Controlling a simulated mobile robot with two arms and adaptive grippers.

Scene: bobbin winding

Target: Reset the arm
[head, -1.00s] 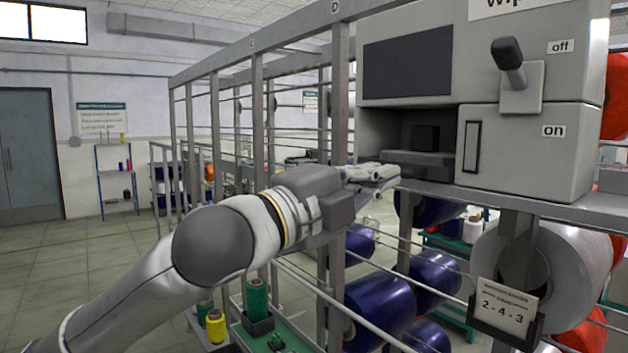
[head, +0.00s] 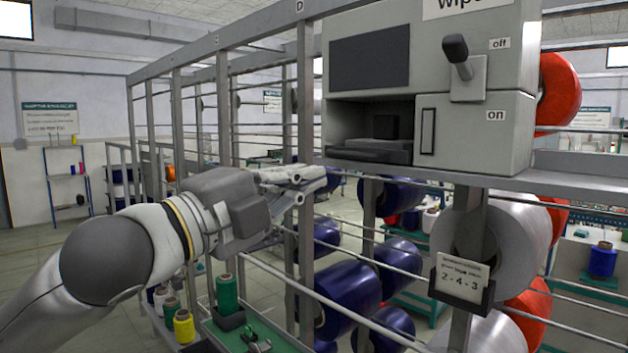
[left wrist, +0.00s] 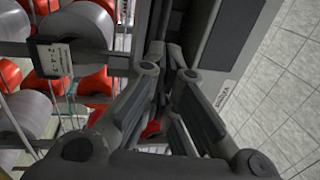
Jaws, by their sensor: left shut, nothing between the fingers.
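My left arm comes in from the left in the head view. Its gripper (head: 308,178) is shut and empty, in front of the rack, a little left of and below the grey machine box (head: 480,60). The left wrist view also shows the gripper's fingers (left wrist: 168,60) close together. The box has a lever (head: 458,58) near the "off" label, an "on" label below and a dark open recess (head: 375,125) at its lower left. My right gripper is not in view.
A metal rack (head: 300,90) holds blue spools (head: 345,298), grey spools (head: 505,240) and red spools (head: 558,92). A sign reading 2-4-3 (head: 461,280) hangs at the front. A green tray (head: 285,343) with thread cones (head: 227,293) is below my arm. Floor at the left is open.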

